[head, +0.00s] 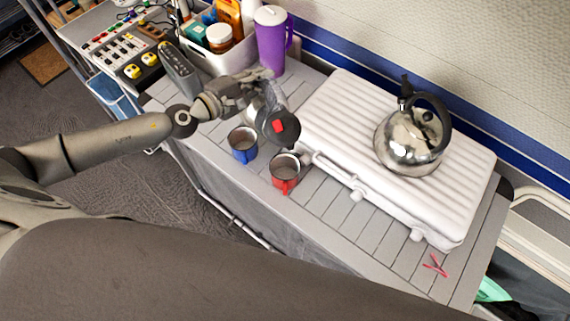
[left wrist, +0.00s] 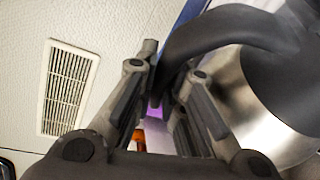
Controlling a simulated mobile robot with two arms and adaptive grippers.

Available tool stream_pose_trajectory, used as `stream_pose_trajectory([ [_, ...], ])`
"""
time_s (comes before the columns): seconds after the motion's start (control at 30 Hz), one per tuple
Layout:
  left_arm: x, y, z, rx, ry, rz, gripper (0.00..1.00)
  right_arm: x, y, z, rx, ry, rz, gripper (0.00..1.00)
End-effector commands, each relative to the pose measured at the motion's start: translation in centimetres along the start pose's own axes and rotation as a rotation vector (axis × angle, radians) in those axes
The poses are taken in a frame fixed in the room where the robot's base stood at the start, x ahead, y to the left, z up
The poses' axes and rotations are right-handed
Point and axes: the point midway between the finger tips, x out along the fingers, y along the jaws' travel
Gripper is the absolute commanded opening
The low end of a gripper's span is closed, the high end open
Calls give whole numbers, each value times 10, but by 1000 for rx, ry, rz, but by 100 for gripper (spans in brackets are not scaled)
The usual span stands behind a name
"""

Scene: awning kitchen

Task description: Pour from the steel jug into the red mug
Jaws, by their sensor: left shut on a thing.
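The steel jug (head: 257,106) has a shiny body and a black lid with a red patch. In the head view it is tipped, its lid end down and to the right, above and just behind the red mug. My left gripper (head: 258,88) is shut on its black handle; the handle and steel body (left wrist: 262,105) also show in the left wrist view between and beside the fingers (left wrist: 160,100). The red mug (head: 284,184) stands upright and open on the slatted table. No stream of liquid is visible. My right gripper is not in view.
A blue mug (head: 243,155) stands just left of the red mug. A white ridged case (head: 340,110) with a steel kettle (head: 410,143) on it lies to the right. A purple pitcher (head: 270,45) and a filled bin (head: 213,62) stand behind. Red tongs (head: 435,266) lie front right.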

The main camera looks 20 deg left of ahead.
Motion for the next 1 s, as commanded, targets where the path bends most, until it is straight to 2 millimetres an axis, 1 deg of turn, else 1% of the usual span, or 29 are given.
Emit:
stream_pose_trajectory([
  [0.07, 0, 3, 2, 16, -1, 13, 0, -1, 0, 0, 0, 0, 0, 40],
  [1.0, -11, -6, 29, 145, 3, 68, 0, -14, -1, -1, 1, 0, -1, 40],
])
